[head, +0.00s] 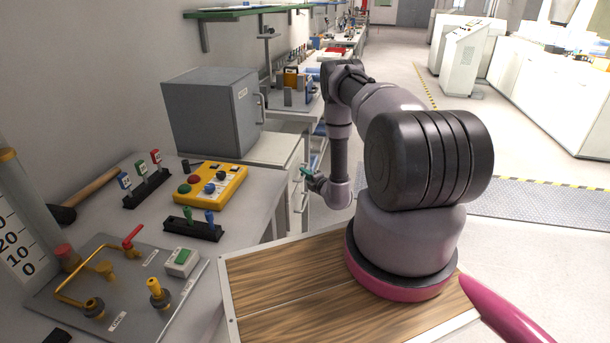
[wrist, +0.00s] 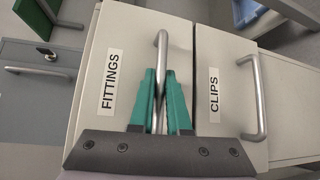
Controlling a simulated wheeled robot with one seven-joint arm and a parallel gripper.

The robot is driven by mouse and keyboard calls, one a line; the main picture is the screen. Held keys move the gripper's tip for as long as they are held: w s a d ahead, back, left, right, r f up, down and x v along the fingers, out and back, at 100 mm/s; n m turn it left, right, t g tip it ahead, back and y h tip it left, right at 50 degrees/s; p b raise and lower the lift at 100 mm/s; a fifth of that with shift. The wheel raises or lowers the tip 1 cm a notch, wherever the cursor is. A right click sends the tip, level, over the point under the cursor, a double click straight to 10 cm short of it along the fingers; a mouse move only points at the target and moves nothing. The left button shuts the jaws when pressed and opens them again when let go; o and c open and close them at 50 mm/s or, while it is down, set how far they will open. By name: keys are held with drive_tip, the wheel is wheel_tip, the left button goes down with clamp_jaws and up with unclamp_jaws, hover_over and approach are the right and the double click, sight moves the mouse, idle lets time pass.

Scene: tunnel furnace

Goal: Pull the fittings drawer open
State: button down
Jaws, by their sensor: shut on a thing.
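The fittings drawer has a pale front (wrist: 125,55) with a black-on-white FITTINGS label, turned sideways in the wrist view. Its metal bar handle (wrist: 162,42) stands between the green fingers of my gripper (wrist: 160,73). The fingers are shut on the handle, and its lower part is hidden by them. In the head view my gripper (head: 308,173) is at the front of the pale drawer cabinet, beyond the workbench. My arm hides part of that area. I cannot tell from these views whether the drawer stands out from the cabinet.
The CLIPS drawer (wrist: 226,90), with its own bar handle (wrist: 260,95), is beside the fittings drawer. A grey box-shaped furnace or cabinet (head: 210,110) stands behind the bench. A yellow control box (head: 210,188) lies on the bench. Open floor lies to the right.

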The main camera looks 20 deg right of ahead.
drive_tip(key=s+d, duration=0.6)
drive_tip(key=d, duration=0.2)
drive_tip(key=s+d, duration=0.6)
drive_tip(key=d, duration=0.3)
drive_tip(key=shift+d, duration=0.2)
drive_tip(key=c, duration=0.9)
unclamp_jaws()
drive_tip(key=shift+w, duration=0.1)
drive_tip(key=v, duration=1.1)
drive_tip(key=shift+w+r, duration=0.1)
drive_tip(key=shift+w, duration=0.05)
